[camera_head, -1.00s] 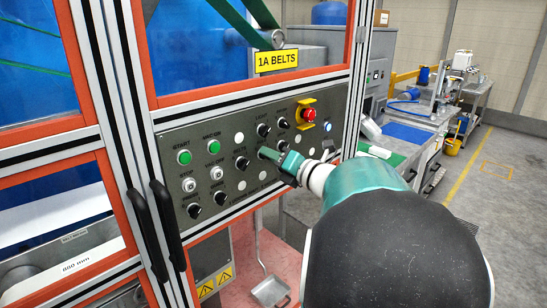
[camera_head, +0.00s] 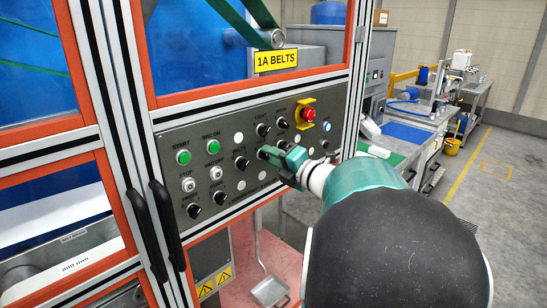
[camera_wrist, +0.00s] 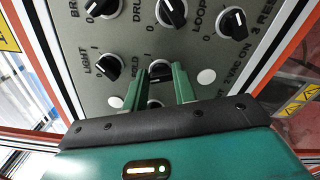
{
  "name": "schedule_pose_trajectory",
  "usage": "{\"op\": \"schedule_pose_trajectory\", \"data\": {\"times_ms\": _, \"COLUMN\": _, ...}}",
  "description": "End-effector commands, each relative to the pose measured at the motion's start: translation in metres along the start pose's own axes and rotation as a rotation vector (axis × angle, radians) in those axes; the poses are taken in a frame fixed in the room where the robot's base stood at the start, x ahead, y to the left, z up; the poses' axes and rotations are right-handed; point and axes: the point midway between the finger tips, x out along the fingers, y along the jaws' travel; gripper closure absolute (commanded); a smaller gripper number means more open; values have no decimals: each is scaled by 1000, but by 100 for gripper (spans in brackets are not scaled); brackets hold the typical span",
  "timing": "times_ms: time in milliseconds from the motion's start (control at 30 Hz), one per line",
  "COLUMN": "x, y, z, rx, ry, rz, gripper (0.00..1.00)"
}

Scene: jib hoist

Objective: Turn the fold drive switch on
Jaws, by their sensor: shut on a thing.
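The fold drive switch is a black rotary knob (camera_wrist: 160,71) with a pale ring, beside a partly covered label reading "OLD" in the wrist view. My gripper (camera_wrist: 159,76) has its two green fingers on either side of this knob, shut on it. The knob's lower part and its pointer are partly hidden, so I cannot tell its exact setting. In the head view my gripper (camera_head: 268,154) reaches the grey control panel (camera_head: 220,145) in its middle row, and the fingers hide the switch there.
Similar black knobs sit close by, including the light knob (camera_wrist: 110,66) and the loop knob (camera_wrist: 232,22). A red emergency stop (camera_head: 309,114) stands out at the panel's upper right. Two dark door handles (camera_head: 165,225) are at the left.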

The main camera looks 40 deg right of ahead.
Motion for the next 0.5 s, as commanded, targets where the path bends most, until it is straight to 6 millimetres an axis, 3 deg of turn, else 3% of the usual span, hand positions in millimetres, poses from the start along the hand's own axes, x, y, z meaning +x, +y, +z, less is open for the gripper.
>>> {"op": "schedule_pose_trajectory", "data": {"times_ms": 500, "x": 0, "y": -3, "z": -1, "rx": 492, "ry": 1, "rz": 0, "gripper": 96}}
